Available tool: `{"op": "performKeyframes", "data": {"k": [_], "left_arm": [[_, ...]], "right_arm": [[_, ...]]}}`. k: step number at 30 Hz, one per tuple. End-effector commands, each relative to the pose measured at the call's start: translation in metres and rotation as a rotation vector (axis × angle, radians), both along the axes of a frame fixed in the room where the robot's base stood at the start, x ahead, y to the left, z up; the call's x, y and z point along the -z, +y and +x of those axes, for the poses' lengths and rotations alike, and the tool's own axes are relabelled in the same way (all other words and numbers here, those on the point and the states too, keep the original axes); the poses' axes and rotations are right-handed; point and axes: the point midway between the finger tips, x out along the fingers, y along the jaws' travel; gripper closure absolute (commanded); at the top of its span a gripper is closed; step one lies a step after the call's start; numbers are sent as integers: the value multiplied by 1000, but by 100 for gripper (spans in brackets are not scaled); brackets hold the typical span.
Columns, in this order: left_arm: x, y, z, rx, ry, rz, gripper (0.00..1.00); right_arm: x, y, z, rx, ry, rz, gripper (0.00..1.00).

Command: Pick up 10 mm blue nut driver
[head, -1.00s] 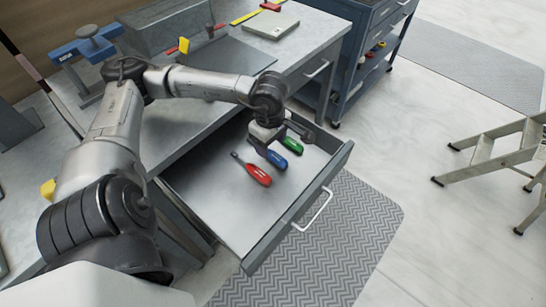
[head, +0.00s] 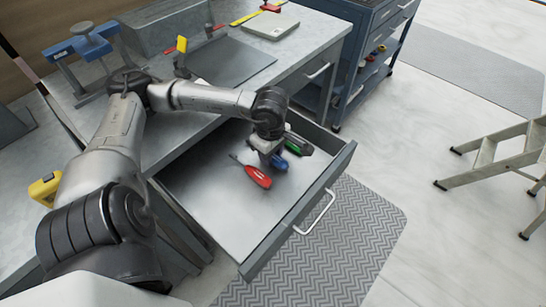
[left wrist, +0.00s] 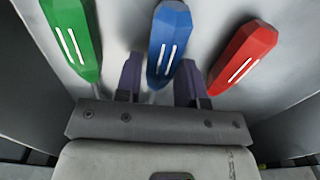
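The blue nut driver (left wrist: 168,40) lies in the open drawer, its handle between a green one and a red one. In the left wrist view its handle sits just ahead of and between the two fingers of my left gripper (left wrist: 160,78). The fingers are apart, with a gap around the driver's lower end; I cannot tell if they touch it. In the head view the blue handle (head: 279,161) shows partly from behind my left gripper (head: 268,155), which is low over the drawer. My right gripper is not in view.
The red-handled driver (head: 257,177) and the green-handled one (head: 298,143) lie close on either side. The drawer (head: 215,205) has raised walls, and its front left part is bare. A workbench (head: 185,130) adjoins it. A step ladder (head: 490,160) stands at right.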

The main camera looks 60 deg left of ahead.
Motion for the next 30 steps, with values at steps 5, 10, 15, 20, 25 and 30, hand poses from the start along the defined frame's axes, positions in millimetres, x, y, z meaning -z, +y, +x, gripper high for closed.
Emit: {"op": "performKeyframes", "data": {"k": [5,10,15,20,25,30], "left_arm": [[0,0,0,0,0,0,82],[0,0,0,0,-1,0,94],[0,0,0,0,-1,0,94],[-6,0,0,0,-2,1,94],[-24,0,0,0,-2,2,94],[-48,-4,1,2,-3,-4,94]], "right_arm": [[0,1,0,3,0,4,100],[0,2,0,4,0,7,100],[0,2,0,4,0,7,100],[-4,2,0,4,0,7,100],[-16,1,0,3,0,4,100],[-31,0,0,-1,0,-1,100]]}}
